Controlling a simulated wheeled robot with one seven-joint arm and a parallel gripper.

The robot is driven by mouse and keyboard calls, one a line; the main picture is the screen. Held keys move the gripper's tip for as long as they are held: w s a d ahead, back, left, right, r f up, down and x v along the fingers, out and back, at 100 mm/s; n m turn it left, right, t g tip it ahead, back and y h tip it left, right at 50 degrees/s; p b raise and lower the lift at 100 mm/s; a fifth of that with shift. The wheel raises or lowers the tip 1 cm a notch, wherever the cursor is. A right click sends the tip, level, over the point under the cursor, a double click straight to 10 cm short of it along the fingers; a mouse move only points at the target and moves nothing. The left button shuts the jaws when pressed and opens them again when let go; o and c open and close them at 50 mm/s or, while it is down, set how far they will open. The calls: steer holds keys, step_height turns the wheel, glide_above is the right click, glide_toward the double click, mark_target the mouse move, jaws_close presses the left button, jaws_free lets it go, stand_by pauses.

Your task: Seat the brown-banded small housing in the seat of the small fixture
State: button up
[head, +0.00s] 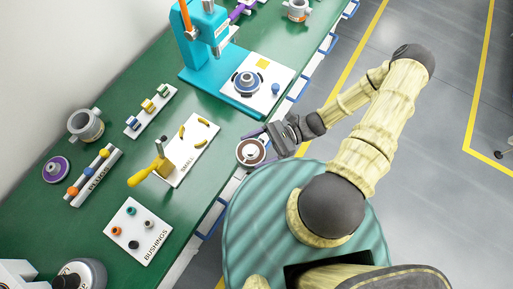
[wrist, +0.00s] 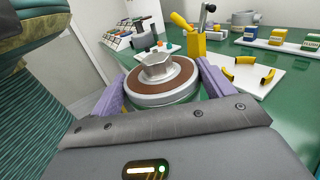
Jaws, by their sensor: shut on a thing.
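The brown-banded small housing (head: 251,152) is a round grey part with a brown ring and a raised centre. My gripper (head: 254,147) is shut on it, near the table's front edge. In the wrist view the housing (wrist: 160,83) sits upright between the two purple fingers. The small fixture (head: 190,148) is a white plate marked SMALL, left of the housing and apart from it. It carries several curved yellow pieces and a yellow clamp (head: 157,168) with a raised handle. The fixture (wrist: 252,72) also shows ahead and right in the wrist view. The housing's underside is hidden.
A teal press (head: 208,50) stands behind, with a blue-banded housing (head: 246,83) on its white plate. The bushings plate (head: 137,232), pistons rack (head: 95,176) and a grey housing (head: 86,125) stand to the left. Green table between gripper and fixture is clear.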

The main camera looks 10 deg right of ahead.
mark_target(248, 144)
steer(key=shift+w+a+f, duration=0.1)
steer(key=shift+w+a, duration=0.95)
steer(key=shift+a, duration=0.1)
steer(key=shift+w+a, duration=0.5)
steer(key=shift+a, duration=0.4)
steer(key=w+a+b, duration=0.3)
steer(key=w+a, duration=0.9)
steer(key=a, duration=0.2)
steer(key=shift+f+b, duration=0.35)
steer(key=shift+f, duration=0.1)
steer(key=shift+w, duration=0.1)
steer(key=shift+f+b, duration=0.85)
steer(key=shift+f, duration=0.4)
steer(key=o, duration=1.3)
